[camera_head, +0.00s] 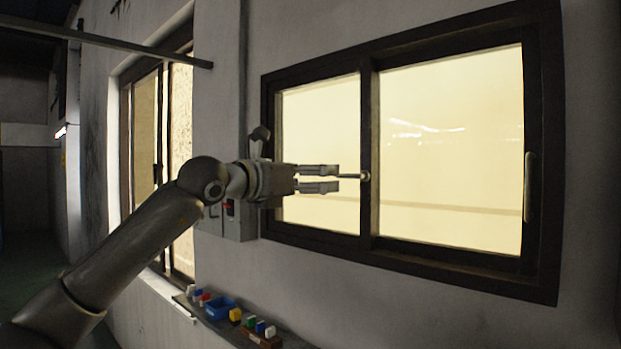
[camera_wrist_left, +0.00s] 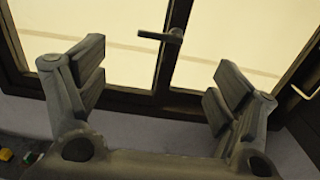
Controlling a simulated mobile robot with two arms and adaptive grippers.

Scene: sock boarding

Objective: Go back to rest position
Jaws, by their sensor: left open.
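My left gripper (camera_head: 318,179) is raised in front of the wall, at the height of the window. Its fingers point right and hold nothing. In the left wrist view my left gripper (camera_wrist_left: 157,82) shows its two fingers wide apart with empty space between them. A window handle (camera_head: 365,176) appears just beyond the fingertips in the head view. The handle (camera_wrist_left: 163,37) also shows in the left wrist view, beyond the fingers, and no finger touches it there. My right gripper is in neither view.
A dark-framed window (camera_head: 369,130) fills much of the wall. A grey box (camera_head: 240,222) is on the wall behind my left wrist. A second window (camera_head: 180,110) is farther left.

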